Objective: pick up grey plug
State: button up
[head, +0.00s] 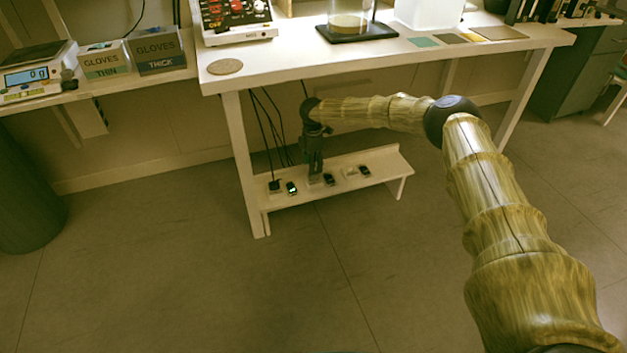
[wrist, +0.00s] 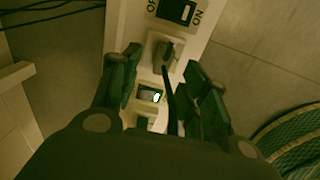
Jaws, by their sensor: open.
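The grey plug (wrist: 166,52) sits in a pale socket on the low shelf, with a dark cord running from it down the wrist view. My gripper (wrist: 163,62) is open, with one finger on each side of the plug and its cord, and I see no clear contact. In the head view my gripper (head: 315,172) points down just above the low shelf (head: 385,160) under the table. There the plug is hard to make out at the fingertips.
An ON/OFF switch (wrist: 180,11) lies beyond the plug, and a lit switch (wrist: 151,96) lies on its near side. A black plug (head: 274,186) with a cord stands at the shelf's left end. Cables hang behind the shelf. The table (head: 300,66) is overhead.

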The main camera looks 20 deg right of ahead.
aim_at(314, 178)
jog(key=shift+s+d+f+b, duration=0.1)
jog(key=shift+f+b, duration=0.65)
jog(key=shift+f, duration=0.55)
jog(key=shift+s+d+f+b, duration=0.1)
jog(key=shift+f+b, duration=0.6)
jog(key=shift+f, duration=0.6)
jog(key=shift+r, duration=0.1)
grip_shut()
